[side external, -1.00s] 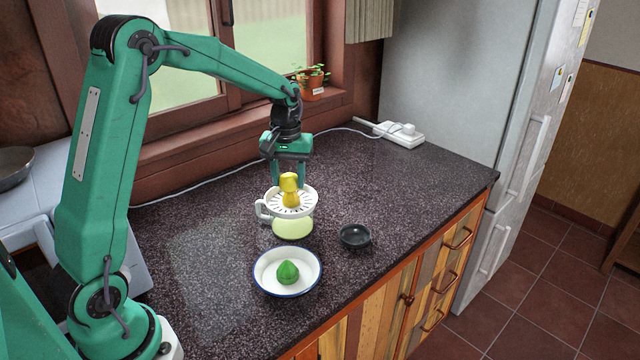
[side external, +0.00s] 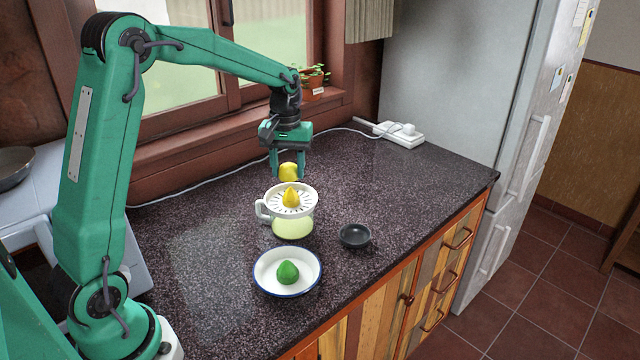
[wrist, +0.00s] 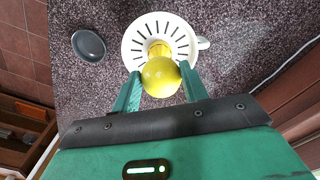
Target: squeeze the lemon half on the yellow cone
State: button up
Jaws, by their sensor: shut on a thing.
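My gripper (side external: 288,172) is shut on the yellow lemon half (side external: 288,171) and holds it in the air, above and a little behind the juicer in the side view. The lemon half also shows between the fingers in the wrist view (wrist: 160,78), where it covers part of the cone. The yellow cone (side external: 291,197) stands bare in the middle of the white slotted strainer (side external: 273,203). Pale yellow-green juice shows in the clear bowl (side external: 292,228) below the strainer. The underside of the lemon is hard to make out.
A white blue-rimmed dish (side external: 262,278) holds a green lime-like piece (side external: 288,272) in front of the juicer. A small dark bowl (side external: 355,236) stands to its right. A white power strip (side external: 400,134) lies at the back. The counter's right part is clear.

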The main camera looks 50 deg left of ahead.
jog(key=shift+r, duration=0.1)
jog(key=shift+r, duration=1.4)
